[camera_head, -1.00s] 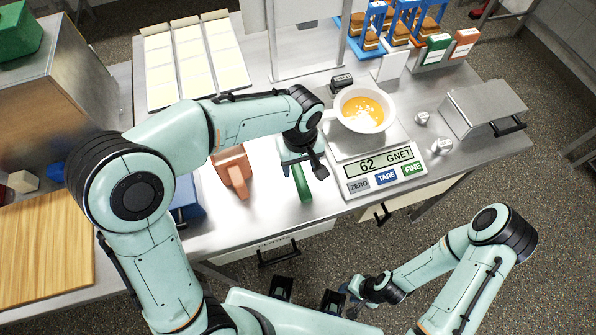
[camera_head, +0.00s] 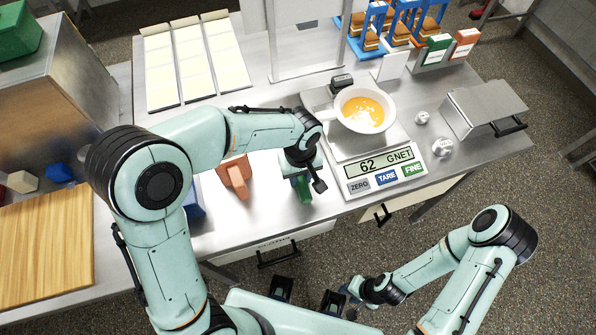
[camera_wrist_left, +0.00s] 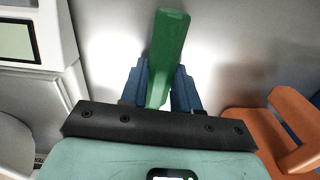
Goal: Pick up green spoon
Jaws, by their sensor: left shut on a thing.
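The green spoon (camera_head: 304,190) is at the front of the metal table, left of the scale; only part of it shows under my left gripper (camera_head: 303,180) in the head view. In the left wrist view, the green spoon (camera_wrist_left: 168,42) runs between the blue fingers of my left gripper (camera_wrist_left: 162,78). The gripper is shut on it, and the spoon's far part sticks out beyond the fingertips. I cannot tell whether it is clear of the table. My right gripper (camera_head: 355,294) hangs low in front of the table, away from the spoon; its finger opening is unclear.
An orange scoop (camera_head: 237,179) lies close to the left of the spoon. The scale (camera_head: 385,174) reading 62 carries a white bowl (camera_head: 342,115) of orange liquid. White trays (camera_head: 193,62) lie behind. A wooden board (camera_head: 45,245) is at left.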

